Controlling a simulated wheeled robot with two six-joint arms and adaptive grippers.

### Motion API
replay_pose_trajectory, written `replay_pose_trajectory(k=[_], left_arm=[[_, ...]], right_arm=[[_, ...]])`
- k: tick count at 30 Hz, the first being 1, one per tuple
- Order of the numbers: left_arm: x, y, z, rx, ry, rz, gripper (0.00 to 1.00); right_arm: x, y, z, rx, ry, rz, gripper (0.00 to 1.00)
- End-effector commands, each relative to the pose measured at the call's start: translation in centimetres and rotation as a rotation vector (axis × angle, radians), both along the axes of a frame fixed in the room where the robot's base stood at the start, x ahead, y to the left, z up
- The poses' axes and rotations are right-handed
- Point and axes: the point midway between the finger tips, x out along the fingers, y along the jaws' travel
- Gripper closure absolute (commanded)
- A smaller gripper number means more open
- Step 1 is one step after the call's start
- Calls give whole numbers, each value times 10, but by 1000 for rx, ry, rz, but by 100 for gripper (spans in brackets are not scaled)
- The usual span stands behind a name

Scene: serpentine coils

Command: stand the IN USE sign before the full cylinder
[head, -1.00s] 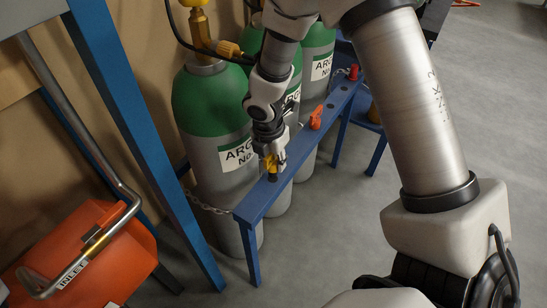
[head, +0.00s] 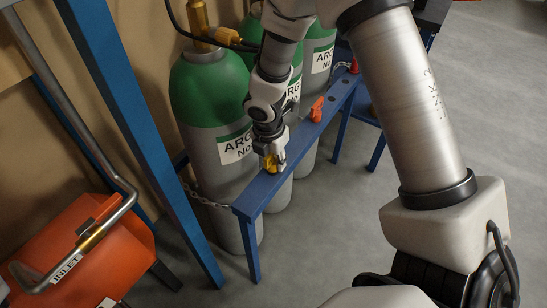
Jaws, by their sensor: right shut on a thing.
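My right gripper (head: 270,153) is shut on a small yellow piece (head: 271,164), which I take to be the IN USE sign; its lettering cannot be read. The piece is upright at the near end of the blue rail (head: 258,193), and its lower end appears to be down in the rail top. Behind it stands the nearest green-topped grey cylinder (head: 207,95), labelled ARG..., with a brass fitting. Two more such cylinders (head: 319,40) stand farther back, partly hidden by my right arm. Which cylinder is full cannot be told. My left gripper is not in view.
An orange-red piece (head: 317,108) and a red piece (head: 353,66) stand farther along the rail, with dark holes between. A chain (head: 208,203) hangs at the near cylinder. An orange box (head: 90,255) with a bent pipe is at lower left. Grey floor is clear at right.

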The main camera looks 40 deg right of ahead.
Motion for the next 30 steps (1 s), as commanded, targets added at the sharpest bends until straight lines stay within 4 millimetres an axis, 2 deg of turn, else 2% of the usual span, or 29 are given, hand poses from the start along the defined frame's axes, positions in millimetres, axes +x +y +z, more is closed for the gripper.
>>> replay_pose_trajectory(k=[16, 24, 25, 26, 27, 30], left_arm=[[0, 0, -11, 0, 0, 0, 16], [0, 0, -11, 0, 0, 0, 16], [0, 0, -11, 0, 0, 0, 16], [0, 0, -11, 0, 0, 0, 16], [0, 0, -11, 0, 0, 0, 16], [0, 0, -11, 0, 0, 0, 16]], right_arm=[[0, 0, -16, 0, 1, -1, 100], [-1, 0, -17, 0, 2, 0, 100], [-1, 0, -17, 0, 2, 0, 55], [-1, 0, -17, 0, 2, 0, 45], [-1, 0, -17, 0, 2, 0, 37], [-1, 0, -17, 1, 1, 0, 37]])
